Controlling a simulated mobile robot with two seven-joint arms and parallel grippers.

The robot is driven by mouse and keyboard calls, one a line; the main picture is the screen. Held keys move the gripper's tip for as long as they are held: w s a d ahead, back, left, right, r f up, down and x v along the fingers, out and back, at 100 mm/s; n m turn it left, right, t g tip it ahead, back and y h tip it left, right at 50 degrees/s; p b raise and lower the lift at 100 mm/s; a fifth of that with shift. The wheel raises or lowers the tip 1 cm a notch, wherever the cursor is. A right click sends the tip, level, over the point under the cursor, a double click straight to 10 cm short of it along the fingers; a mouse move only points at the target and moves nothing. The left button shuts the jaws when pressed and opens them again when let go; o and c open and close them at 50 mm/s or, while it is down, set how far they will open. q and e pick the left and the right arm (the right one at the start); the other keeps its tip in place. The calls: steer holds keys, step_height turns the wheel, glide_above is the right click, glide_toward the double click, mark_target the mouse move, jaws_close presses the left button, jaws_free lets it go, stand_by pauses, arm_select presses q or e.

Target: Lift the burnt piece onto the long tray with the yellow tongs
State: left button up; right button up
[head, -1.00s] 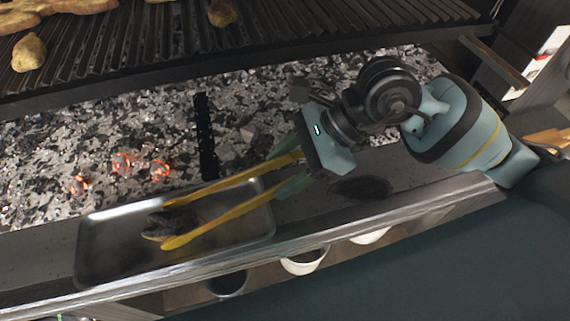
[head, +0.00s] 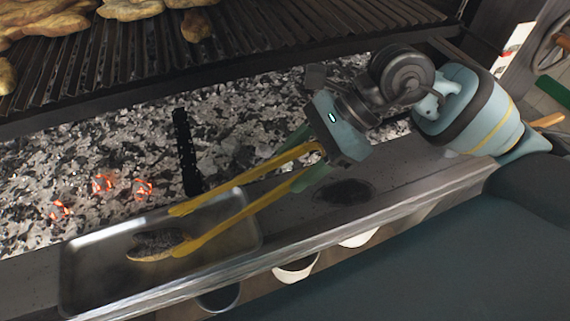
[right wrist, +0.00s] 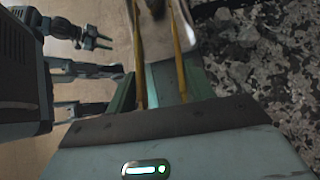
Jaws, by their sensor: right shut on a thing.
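The burnt piece (head: 157,243), dark on top with a tan edge, lies in the long metal tray (head: 95,245), near its middle. My right gripper (head: 312,168) is shut on the handle end of the yellow tongs (head: 232,218). The tongs' two arms are spread and reach left over the tray. The near tip overlaps the right end of the piece; I cannot tell whether they touch. The far tip is apart from it, near the tray's far rim. The tongs also show in the right wrist view (right wrist: 177,45). What looks like my left gripper (right wrist: 95,39) is small there, its opening unclear.
Grey coals with a few glowing embers (head: 120,188) lie behind the tray. The grill grate (head: 255,50) above them holds several browned pieces. White bowls (head: 296,270) sit below the front ledge. A dark oval patch (head: 343,192) lies on the ledge beneath my right gripper.

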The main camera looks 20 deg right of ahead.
arm_select(q)
steer(key=w+r+p, duration=0.2)
steer(key=r, duration=0.1)
steer(key=shift+w+r+t, duration=0.1)
steer(key=shift+w+t, duration=0.05)
steer(key=shift+t, duration=0.15)
arm_select(e)
steer(key=v, duration=1)
steer(key=shift+a+r, duration=0.25)
steer(key=shift+r, duration=0.05)
steer(key=shift+s, duration=0.1)
arm_select(q)
steer(key=shift+f+b, duration=0.35)
steer(key=shift+f, duration=0.25)
arm_select(e)
steer(key=s, duration=0.7)
arm_select(q)
steer(key=shift+s, duration=0.25)
arm_select(e)
steer(key=shift+a, duration=0.15)
